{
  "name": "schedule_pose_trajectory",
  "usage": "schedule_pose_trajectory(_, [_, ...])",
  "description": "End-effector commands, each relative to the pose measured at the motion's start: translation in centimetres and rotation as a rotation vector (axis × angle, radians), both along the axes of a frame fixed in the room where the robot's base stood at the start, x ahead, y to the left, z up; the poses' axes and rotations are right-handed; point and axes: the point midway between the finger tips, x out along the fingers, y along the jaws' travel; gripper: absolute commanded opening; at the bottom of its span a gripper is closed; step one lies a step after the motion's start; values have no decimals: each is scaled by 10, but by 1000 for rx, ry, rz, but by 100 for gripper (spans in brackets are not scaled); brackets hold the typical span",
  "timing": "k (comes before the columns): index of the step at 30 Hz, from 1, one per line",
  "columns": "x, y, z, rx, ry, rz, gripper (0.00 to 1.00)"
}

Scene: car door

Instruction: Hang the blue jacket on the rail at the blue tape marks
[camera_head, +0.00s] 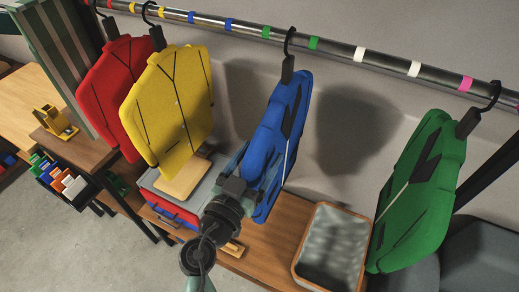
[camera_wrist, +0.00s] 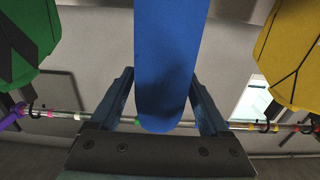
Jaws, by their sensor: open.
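The blue jacket (camera_head: 272,145) hangs by its black hook on the metal rail (camera_head: 337,48), between the two green tape marks (camera_head: 314,43). The two blue tape marks (camera_head: 228,24) lie further left on the rail, with no hook between them. My gripper (camera_head: 240,170) is at the left side of the blue jacket, at its lower half. In the wrist view the open fingers of my gripper (camera_wrist: 160,85) stand on either side of the blue jacket (camera_wrist: 168,50), with visible gaps. The fingertips are partly hidden in the head view.
A yellow jacket (camera_head: 172,105) and a red jacket (camera_head: 107,85) hang to the left, a green jacket (camera_head: 420,195) to the right. Below are a wooden bench (camera_head: 268,238), a grey-lined tray (camera_head: 297,262) and a lidded box (camera_head: 153,183). The rail between yellow and blue jackets is free.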

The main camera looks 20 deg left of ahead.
Motion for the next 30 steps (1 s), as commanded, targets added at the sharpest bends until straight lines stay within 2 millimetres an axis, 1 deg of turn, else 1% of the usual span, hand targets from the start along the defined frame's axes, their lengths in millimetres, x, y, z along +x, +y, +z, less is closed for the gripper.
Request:
schedule_pose_trajectory(3, [4, 0, 0, 0, 0, 0, 80])
schedule_pose_trajectory(11, [5, 0, 0, 0, 0, 0, 80])
schedule_pose_trajectory(12, [5, 0, 0, 0, 0, 0, 73])
schedule_pose_trajectory(14, [5, 0, 0, 0, 0, 0, 62])
schedule_pose_trajectory(18, [5, 0, 0, 0, 0, 0, 37])
schedule_pose_trajectory(23, [5, 0, 0, 0, 0, 0, 8])
schedule_pose_trajectory(24, [5, 0, 0, -1, 0, 0, 1])
schedule_pose_trajectory(30, [4, 0, 0, -1, 0, 0, 0])
